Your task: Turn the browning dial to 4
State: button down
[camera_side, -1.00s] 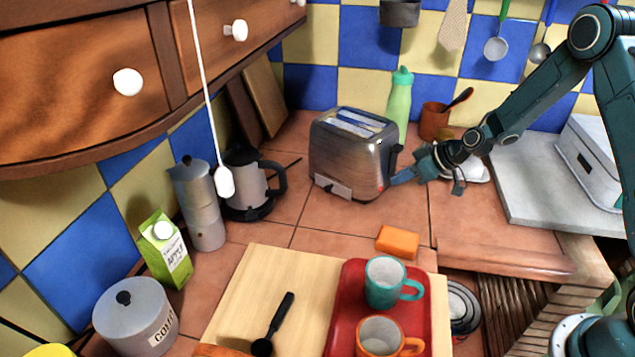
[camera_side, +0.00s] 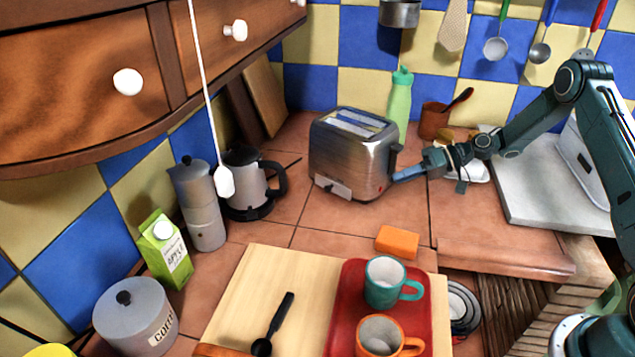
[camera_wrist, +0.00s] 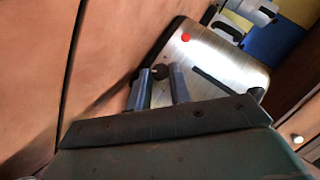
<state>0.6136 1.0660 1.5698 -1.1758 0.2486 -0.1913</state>
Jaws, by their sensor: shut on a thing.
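The steel toaster (camera_side: 345,150) stands on the tiled counter, and its end panel (camera_wrist: 222,62) fills the upper part of the wrist view. The small dark browning dial (camera_wrist: 160,71) sits on this panel, below a red button (camera_wrist: 186,37). My gripper (camera_wrist: 159,74) is shut on the dial, with one finger on each side of it. In the side view my gripper (camera_side: 398,176) reaches the toaster's right end low down and hides the dial. The dial's markings and its setting cannot be read.
A green bottle (camera_side: 399,98) and a brown pot (camera_side: 433,122) stand behind the toaster. An orange block (camera_side: 397,242) lies in front, near a red tray (camera_side: 340,310) with two mugs. A kettle (camera_side: 246,185) is to the left. The counter just before the toaster is clear.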

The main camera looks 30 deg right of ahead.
jog(key=shift+f, duration=0.1)
dwell(0.4)
jog(key=c, duration=1.3)
grip_release()
jog(key=shift+d, duration=0.15)
jog(key=v, duration=1.3)
jog(key=shift+s+d, duration=0.1)
jog(key=shift+d, duration=0.2)
jog(key=shift+a, duration=0.1)
